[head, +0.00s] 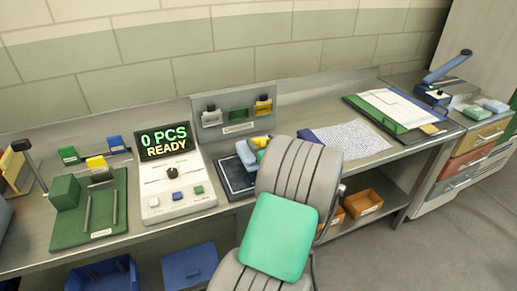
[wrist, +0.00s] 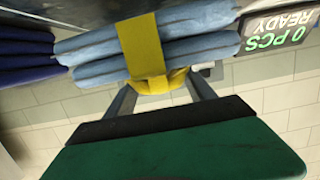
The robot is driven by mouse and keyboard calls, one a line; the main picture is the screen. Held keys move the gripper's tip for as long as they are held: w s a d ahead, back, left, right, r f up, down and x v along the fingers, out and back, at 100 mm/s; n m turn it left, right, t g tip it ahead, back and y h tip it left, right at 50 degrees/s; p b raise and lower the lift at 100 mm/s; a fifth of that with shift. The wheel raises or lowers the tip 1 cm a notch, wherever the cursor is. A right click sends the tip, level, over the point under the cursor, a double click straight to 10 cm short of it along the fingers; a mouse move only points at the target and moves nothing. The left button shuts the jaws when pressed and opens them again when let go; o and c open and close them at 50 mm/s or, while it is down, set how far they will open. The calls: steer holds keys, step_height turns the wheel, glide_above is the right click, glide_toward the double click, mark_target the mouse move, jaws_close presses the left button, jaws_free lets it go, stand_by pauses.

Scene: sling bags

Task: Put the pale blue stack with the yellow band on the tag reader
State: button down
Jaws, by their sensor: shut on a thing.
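The pale blue stack (wrist: 95,55) with the yellow band (wrist: 142,45) fills the top of the wrist view, which is upside down. My gripper (wrist: 160,84) is shut on the yellow band, with the stack beyond its fingers. In the head view the stack (head: 246,153) shows partly behind my arm, over or on a dark flat pad with a light border (head: 231,177), which looks like the tag reader. I cannot tell whether the stack touches the pad. My gripper is hidden by my arm there.
A white console (head: 174,188) left of the pad has a display (head: 164,141) reading "0 PCS READY". A grey rack (head: 234,112) stands behind. A green fixture (head: 90,213) is at left. A dark blue stack (wrist: 25,55) is beside the pale one in the wrist view.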

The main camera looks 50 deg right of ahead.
steer(key=f, duration=0.2)
steer(key=f+p, duration=0.1)
steer(key=shift+w+a+f, duration=0.2)
steer(key=shift+w+a, duration=0.2)
steer(key=shift+f, duration=0.3)
steer(key=shift+f, duration=0.2)
steer(key=shift+c, duration=1.6)
jaws_free()
steer(key=shift+r, duration=0.2)
steer(key=b+v, duration=0.2)
steer(key=v, duration=1)
